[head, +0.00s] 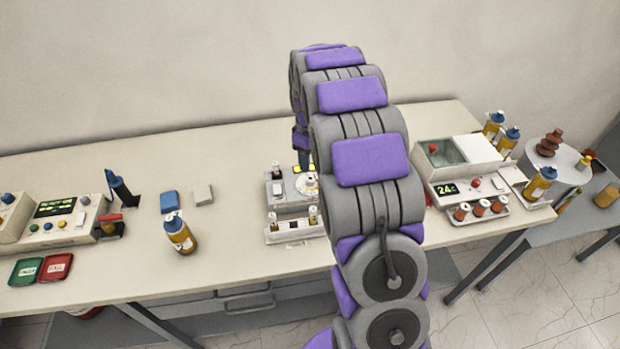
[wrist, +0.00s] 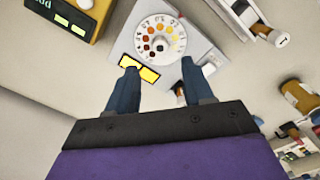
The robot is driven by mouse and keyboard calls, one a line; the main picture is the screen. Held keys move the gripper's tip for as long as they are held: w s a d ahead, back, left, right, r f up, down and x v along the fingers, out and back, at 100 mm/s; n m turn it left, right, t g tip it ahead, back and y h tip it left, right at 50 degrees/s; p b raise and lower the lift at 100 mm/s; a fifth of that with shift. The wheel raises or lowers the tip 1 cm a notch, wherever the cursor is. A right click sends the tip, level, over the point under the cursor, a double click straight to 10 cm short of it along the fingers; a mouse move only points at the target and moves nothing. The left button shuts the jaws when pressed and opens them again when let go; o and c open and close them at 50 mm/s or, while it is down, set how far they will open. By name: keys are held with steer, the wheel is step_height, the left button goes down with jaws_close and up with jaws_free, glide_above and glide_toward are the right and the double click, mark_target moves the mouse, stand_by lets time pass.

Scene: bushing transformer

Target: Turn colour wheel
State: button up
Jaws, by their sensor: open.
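The colour wheel (wrist: 158,40) is a round white disc with a ring of coloured dots from pale yellow through orange to dark red. It sits on a light grey device (wrist: 185,50) with two lit yellow windows (wrist: 140,70). In the head view the wheel (head: 307,185) shows partly beside my arm, on the grey device (head: 284,190) at the middle of the table. My gripper (wrist: 155,80) is open and empty, its two blue fingers spread apart and pointing towards the device. The gap between them lies below the wheel in the wrist view. In the head view my arm hides much of my gripper.
A white rack with small bottles (head: 290,230) stands in front of the device. A yellow bottle (head: 179,234), a blue block (head: 169,201) and a console with a display (head: 55,215) are to the left. A bath unit (head: 450,160) and brown jars (head: 480,208) are to the right.

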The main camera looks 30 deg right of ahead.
mark_target(310, 178)
step_height(310, 178, down, 9)
steer(key=shift+w+d+r+b, duration=0.1)
steer(key=shift+r+b, duration=0.1)
steer(key=shift+b, duration=0.35)
steer(key=shift+c, duration=0.2)
jaws_close()
